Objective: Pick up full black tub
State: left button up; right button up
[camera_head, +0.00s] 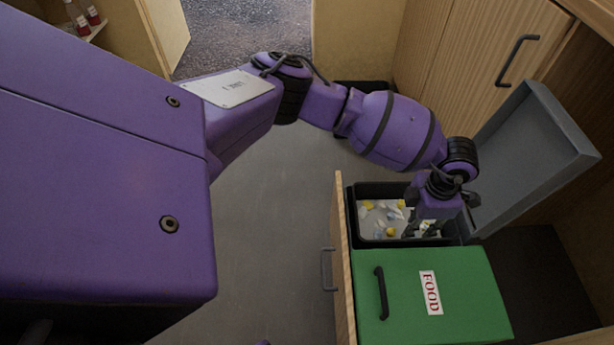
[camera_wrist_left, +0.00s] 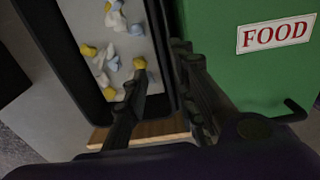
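The black tub (camera_head: 352,216) stands in a pull-out drawer, behind a green bin in the head view. Pale, yellow and bluish scraps (camera_head: 385,218) lie inside on a light surface. My left gripper (camera_head: 424,226) points down at the tub's right part and hides some of it. In the left wrist view the gripper (camera_wrist_left: 160,64) is open. One finger is over the tub's inside and the other is between the tub (camera_wrist_left: 73,60) and the green bin, with the tub's wall between them. I cannot tell whether either finger touches the wall. My right gripper is not in view.
The green bin (camera_head: 400,318) labelled FOOD, with a dark handle, stands close beside the tub. The wooden drawer front (camera_head: 342,260) runs along their left. A grey lid-like panel (camera_head: 520,150) stands tilted at the right. Wooden cabinets (camera_head: 480,60) stand behind. Grey floor (camera_head: 270,240) is clear left of the drawer.

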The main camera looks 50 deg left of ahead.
pick_arm(q)
notch_tip(320, 180, down, 3)
jog(key=shift+w+d+r+b, duration=0.1)
jog(key=shift+w+r+b, duration=0.05)
jog(key=shift+b, duration=0.3)
jog(key=f, duration=0.1)
jog(key=f+b, duration=0.1)
jog(key=f, duration=0.1)
jog(key=f+b, duration=0.1)
jog(key=shift+w+d+f, duration=0.2)
jog(key=shift+d+f, duration=0.05)
jog(key=shift+f, duration=0.15)
jog(key=shift+r, duration=0.1)
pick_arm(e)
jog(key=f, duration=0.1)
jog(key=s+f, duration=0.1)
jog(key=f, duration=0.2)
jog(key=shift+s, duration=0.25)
pick_arm(q)
grip_shut()
